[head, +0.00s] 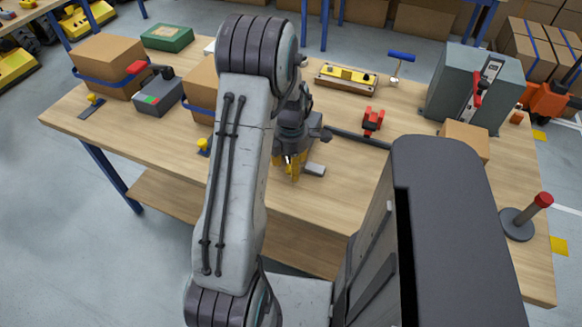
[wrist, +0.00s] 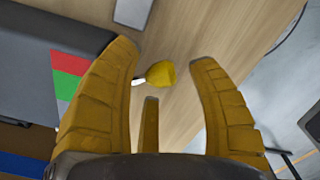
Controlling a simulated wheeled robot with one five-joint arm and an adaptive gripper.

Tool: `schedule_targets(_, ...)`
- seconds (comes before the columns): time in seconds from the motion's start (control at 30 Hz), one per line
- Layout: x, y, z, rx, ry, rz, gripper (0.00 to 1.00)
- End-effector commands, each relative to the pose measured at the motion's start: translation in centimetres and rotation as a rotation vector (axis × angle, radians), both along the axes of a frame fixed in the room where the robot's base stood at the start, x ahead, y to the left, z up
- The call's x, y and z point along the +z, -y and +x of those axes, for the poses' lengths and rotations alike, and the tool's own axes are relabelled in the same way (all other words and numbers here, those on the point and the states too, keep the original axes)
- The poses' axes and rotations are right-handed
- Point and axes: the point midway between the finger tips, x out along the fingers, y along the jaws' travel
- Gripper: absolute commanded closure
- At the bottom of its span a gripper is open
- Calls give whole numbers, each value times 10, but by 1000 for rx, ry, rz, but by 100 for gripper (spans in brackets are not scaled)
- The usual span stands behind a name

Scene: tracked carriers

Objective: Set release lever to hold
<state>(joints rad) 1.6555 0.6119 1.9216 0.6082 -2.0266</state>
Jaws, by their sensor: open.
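Several levers are in view, and no readable label shows which is the release lever. A grey box (head: 160,97) with a red-and-green label carries a red-ended handle (head: 137,67); the box also shows at the left of the wrist view (wrist: 45,60). A yellow knob (head: 203,144) stands on a dark plate right of that box. A grey cabinet (head: 455,84) has a red-handled lever (head: 476,91) on its front. My gripper (head: 292,170) is open above the table's front part. In the wrist view a yellow knob (wrist: 160,75) appears between my spread fingers (wrist: 165,70), with no visible contact.
The wooden table (head: 370,190) also holds strapped cartons (head: 107,60), a yellow level-like block (head: 346,75), a red clamp-like part (head: 373,121), a small carton (head: 465,140) and a red-topped post (head: 541,201). My arm hides part of the middle. Bare tabletop lies right of my gripper.

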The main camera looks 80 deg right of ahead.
Motion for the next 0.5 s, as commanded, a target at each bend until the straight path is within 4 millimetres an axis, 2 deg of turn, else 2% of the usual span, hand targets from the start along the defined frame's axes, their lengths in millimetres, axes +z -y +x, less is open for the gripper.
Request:
schedule_targets(0.2,-11,0,0,-1,0,1,46)
schedule_targets(0.5,-12,0,0,-1,0,0,46)
